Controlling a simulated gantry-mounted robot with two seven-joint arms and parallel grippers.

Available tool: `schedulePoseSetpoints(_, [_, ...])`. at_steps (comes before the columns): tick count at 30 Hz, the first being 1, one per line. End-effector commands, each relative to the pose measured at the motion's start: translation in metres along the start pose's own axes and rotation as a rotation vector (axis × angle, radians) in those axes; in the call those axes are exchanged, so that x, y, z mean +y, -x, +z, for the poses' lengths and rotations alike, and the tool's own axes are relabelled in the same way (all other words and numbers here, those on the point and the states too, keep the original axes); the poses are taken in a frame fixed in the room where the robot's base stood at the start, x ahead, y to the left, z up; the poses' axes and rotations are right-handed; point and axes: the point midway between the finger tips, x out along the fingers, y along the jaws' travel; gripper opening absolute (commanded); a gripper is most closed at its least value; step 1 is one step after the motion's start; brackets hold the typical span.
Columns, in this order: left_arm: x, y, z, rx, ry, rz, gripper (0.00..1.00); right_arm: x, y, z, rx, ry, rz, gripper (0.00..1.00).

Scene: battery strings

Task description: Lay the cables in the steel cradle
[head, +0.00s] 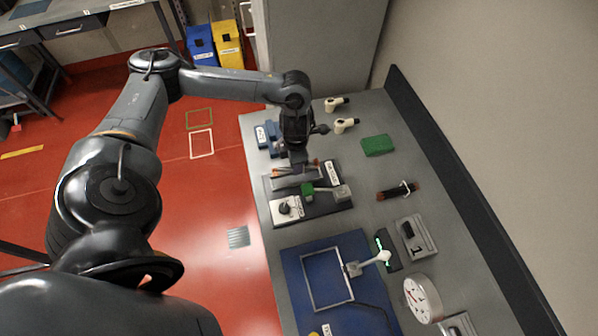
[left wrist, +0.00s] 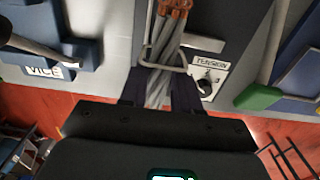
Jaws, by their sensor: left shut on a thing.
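My left gripper (head: 298,158) points down over a dark station on the bench. It is shut on a bundle of grey cables (left wrist: 160,40), which runs away from the dark fingers (left wrist: 155,88) in the left wrist view. The cables have orange-red ends at the top of that view. A bent steel wire piece (left wrist: 165,59), which looks like part of the cradle, crosses the bundle just beyond the fingers. I cannot tell whether the cables rest on it. In the head view the arm partly hides the cables and cradle. My right gripper is not in view.
A TENSION plate with a knob (left wrist: 208,80) lies right of the cables. A blue vice (head: 267,136) stands beside the station. A green-ended lever (head: 307,190) lies close to the gripper. A green block (head: 377,145) and a blue mat (head: 292,268) are on the bench.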

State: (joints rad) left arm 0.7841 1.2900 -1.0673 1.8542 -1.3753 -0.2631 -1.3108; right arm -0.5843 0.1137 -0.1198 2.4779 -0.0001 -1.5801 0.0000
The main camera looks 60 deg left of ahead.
Motion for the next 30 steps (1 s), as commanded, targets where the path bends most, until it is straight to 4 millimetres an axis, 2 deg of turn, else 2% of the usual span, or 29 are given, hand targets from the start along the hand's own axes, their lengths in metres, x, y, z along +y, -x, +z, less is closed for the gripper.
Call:
schedulePoseSetpoints(16, [0.000,-0.053,0.001,-0.001,0.000,0.001,0.00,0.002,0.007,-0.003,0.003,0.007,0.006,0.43])
schedulePoseSetpoints(30, [0.000,-0.061,0.001,-0.003,-0.001,0.001,0.00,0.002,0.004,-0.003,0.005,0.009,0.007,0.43])
